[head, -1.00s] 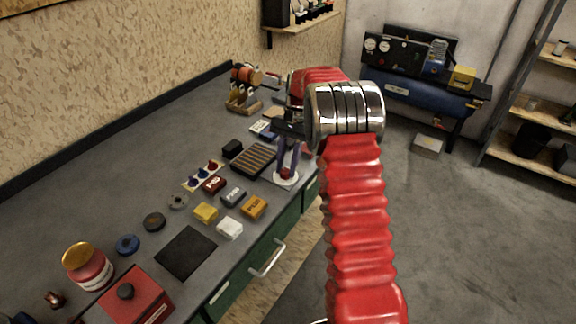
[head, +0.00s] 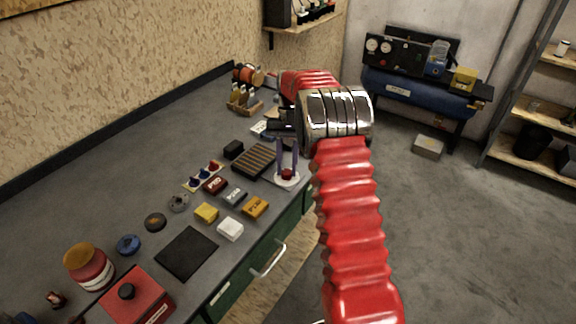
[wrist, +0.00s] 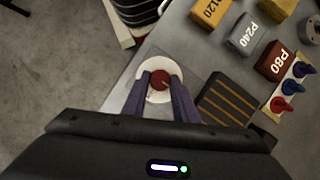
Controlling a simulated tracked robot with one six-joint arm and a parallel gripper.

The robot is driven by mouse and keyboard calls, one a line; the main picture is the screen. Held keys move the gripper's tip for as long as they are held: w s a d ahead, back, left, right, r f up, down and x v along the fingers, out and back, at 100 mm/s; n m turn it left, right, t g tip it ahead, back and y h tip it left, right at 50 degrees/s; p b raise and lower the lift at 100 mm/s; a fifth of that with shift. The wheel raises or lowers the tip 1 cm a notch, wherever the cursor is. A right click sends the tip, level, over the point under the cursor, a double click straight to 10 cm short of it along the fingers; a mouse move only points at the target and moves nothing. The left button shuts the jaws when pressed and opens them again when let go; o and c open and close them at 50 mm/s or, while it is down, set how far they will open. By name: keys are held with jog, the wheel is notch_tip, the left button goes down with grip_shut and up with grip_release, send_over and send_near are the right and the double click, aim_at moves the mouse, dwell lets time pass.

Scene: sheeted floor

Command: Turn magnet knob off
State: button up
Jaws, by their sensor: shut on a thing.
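The magnet knob (head: 287,174) is a small red knob on a round white base near the front edge of the workbench. In the wrist view the red knob (wrist: 160,79) sits on its white disc (wrist: 152,96), which lies on a grey square plate. My gripper (head: 288,168) points down with two purple fingers, one on each side of the knob. In the wrist view the fingers of my gripper (wrist: 164,84) are closed around it. The knob's marking, if any, is too small to read.
Sandpaper blocks, including a red P80 block (wrist: 278,62) and a grey P240 block (wrist: 244,36), lie beside the knob. A dark striped block (head: 255,160) is close behind it. Red and blue pins (head: 203,176) stand left. The green drawer front (head: 240,281) is below.

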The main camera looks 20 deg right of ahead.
jog(key=o, duration=0.7)
jog(key=shift+w+r, duration=0.1)
jog(key=shift+w, duration=0.1)
jog(key=o, duration=0.4)
jog(key=shift+s, duration=0.1)
jog(key=shift+c, duration=0.2)
jog(key=v, duration=1.3)
jog(key=shift+r, duration=0.2)
